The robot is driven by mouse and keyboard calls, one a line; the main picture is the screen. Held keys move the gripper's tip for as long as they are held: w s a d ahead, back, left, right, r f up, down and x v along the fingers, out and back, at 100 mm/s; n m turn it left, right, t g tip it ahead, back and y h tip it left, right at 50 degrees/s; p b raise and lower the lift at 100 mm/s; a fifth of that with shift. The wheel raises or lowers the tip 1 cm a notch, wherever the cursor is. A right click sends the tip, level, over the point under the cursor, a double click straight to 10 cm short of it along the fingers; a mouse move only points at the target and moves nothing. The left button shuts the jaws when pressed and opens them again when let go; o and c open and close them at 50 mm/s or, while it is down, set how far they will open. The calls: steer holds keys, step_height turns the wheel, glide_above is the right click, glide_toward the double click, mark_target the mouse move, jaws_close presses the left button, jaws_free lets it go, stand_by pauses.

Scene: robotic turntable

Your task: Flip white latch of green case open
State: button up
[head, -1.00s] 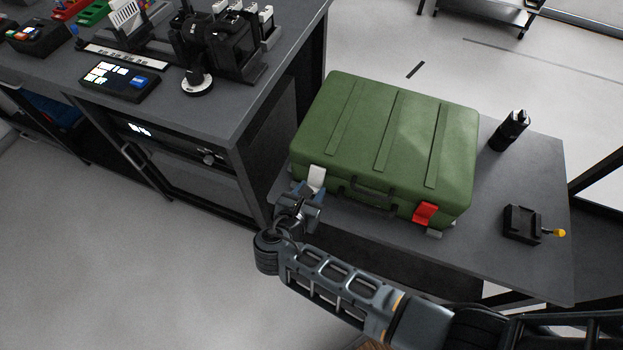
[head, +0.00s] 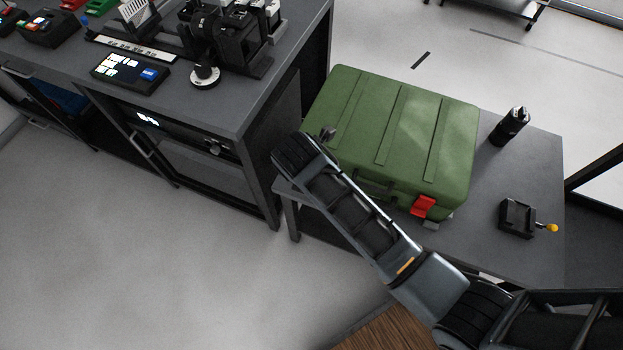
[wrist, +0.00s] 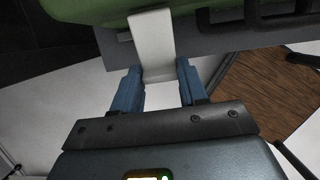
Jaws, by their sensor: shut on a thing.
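The green case (head: 397,130) lies flat on the grey table, its handle side facing my arm. Its white latch (wrist: 152,42) shows in the wrist view as a pale plate running from the case edge down between the blue fingers of my gripper (wrist: 157,72). The gripper is shut on the latch's lower end. In the head view my arm hides the latch and most of the gripper. The red latch (head: 423,206) is on the same side of the case, further right.
A black bottle (head: 510,126) and a small black device with a yellow knob (head: 518,217) stand on the table right of the case. A workbench (head: 240,105) with equipment stands close on the left. Open floor lies in front.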

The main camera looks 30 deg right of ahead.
steer(key=shift+r+g+y, duration=0.2)
steer(key=shift+g+y, duration=0.1)
steer(key=shift+y, duration=0.1)
steer(key=o, duration=1.1)
steer(key=shift+c, duration=0.2)
steer(key=v, duration=0.7)
steer(key=shift+r, duration=0.4)
steer(key=shift+a, duration=0.1)
